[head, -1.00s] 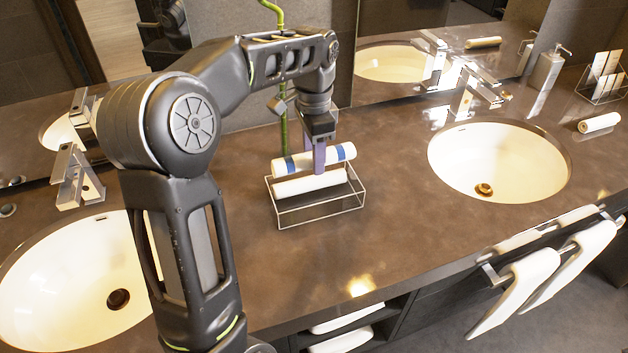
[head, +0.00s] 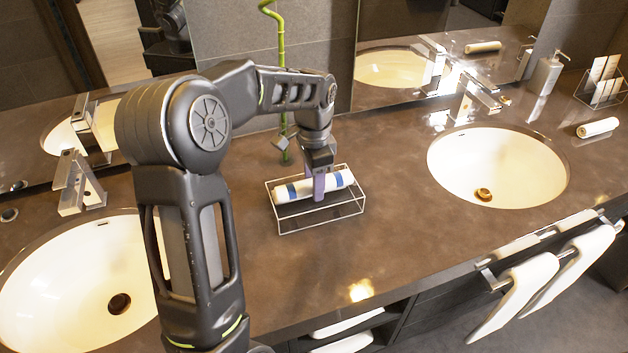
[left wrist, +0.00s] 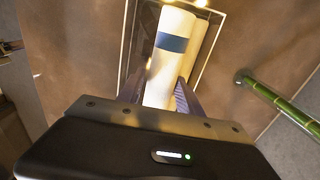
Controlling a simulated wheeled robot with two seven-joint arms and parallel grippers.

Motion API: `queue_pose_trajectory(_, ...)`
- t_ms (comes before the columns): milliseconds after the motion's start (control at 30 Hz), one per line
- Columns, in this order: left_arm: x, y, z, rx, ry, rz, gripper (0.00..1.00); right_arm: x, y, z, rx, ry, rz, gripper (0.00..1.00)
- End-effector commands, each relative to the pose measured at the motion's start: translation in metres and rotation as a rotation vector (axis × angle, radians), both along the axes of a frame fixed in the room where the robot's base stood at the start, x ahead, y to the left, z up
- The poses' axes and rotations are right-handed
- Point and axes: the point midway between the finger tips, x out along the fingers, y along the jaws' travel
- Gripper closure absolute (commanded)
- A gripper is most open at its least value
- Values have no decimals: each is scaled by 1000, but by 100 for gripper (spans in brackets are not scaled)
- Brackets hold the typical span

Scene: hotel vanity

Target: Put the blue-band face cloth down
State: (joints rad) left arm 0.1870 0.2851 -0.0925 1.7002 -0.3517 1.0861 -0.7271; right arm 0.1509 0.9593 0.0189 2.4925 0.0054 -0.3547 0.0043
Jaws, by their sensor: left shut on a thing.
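The blue-band face cloth (head: 299,189) is a rolled white cloth with blue bands. It lies level at the top of a clear, wire-edged tray (head: 322,221) on the counter between the sinks. My left gripper (head: 319,196) is shut on the roll near its middle, pointing down at the tray. In the left wrist view the roll (left wrist: 174,42) runs between my fingers, with a second white roll (left wrist: 207,45) beside it in the tray (left wrist: 128,50). Whether the held roll touches the tray or the other roll cannot be told. My right gripper is not in view.
A green bamboo stem (head: 283,120) stands just behind the tray. Sinks lie to the left (head: 75,270) and right (head: 500,165). Another rolled cloth (head: 598,127) lies at the far right. The counter in front of the tray is clear.

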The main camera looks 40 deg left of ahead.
Motion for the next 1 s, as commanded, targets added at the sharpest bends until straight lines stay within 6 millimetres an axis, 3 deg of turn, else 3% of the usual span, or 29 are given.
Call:
queue_pose_trajectory(233, 0, 0, -5, 0, 0, 0, 97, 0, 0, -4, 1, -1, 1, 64)
queue_pose_trajectory(267, 0, 0, -4, 0, 0, 0, 56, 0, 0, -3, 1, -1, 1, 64)
queue_pose_trajectory(500, 0, 0, -4, 0, 0, 0, 36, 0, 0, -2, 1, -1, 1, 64)
queue_pose_trajectory(767, 0, 0, -3, 1, 1, 0, 36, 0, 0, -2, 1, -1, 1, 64)
queue_pose_trajectory(1000, 1, 1, 14, 2, -4, 0, 36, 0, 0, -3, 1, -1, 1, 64)
